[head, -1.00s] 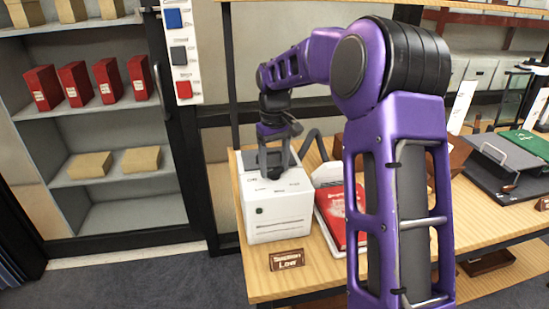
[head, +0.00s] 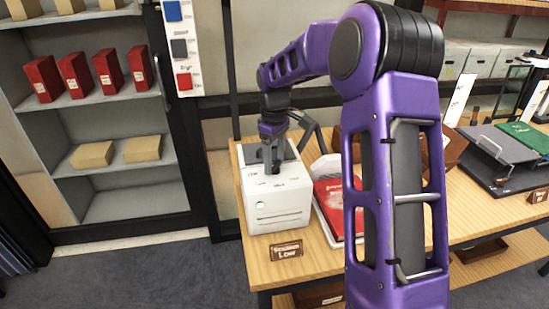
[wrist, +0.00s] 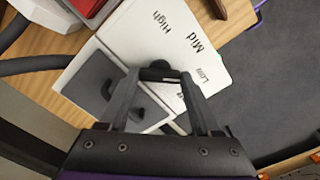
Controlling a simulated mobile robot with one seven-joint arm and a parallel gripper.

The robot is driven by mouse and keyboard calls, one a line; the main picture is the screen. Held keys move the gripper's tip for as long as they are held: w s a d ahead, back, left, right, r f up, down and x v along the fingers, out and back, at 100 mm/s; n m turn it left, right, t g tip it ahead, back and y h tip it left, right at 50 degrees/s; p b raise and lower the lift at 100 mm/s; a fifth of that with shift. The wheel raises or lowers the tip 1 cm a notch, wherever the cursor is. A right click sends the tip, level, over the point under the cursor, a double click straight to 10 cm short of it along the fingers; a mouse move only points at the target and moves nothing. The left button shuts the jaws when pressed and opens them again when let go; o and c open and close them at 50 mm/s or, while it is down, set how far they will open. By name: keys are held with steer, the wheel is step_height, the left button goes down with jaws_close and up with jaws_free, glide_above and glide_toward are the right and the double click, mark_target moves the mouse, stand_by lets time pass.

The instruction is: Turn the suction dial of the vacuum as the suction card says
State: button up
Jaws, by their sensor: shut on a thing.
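The vacuum (head: 278,213) is a white box on the wooden table, with a round light on its front that looks green. My gripper (head: 272,168) points down onto its top and is shut on the dark suction dial (wrist: 158,70). In the wrist view the labels High, Mid and Low show on the white top (wrist: 150,38) beside the dial; another label is partly hidden by a finger. I cannot make out where the dial points. The suction card (head: 287,251) is a brown plate in front of the vacuum; its lower word reads "Low".
A red book (head: 330,205) lies in a white tray right of the vacuum. A dark hose (head: 310,130) rises behind it. Shelves (head: 120,182) with red boxes stand at the left. A green folder (head: 525,136) is at the far right.

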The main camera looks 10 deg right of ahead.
mark_target(274, 164)
steer(key=o, duration=1.4)
step_height(274, 164, up, 18)
steer(key=shift+f+p, duration=0.25)
steer(key=shift+p, duration=0.4)
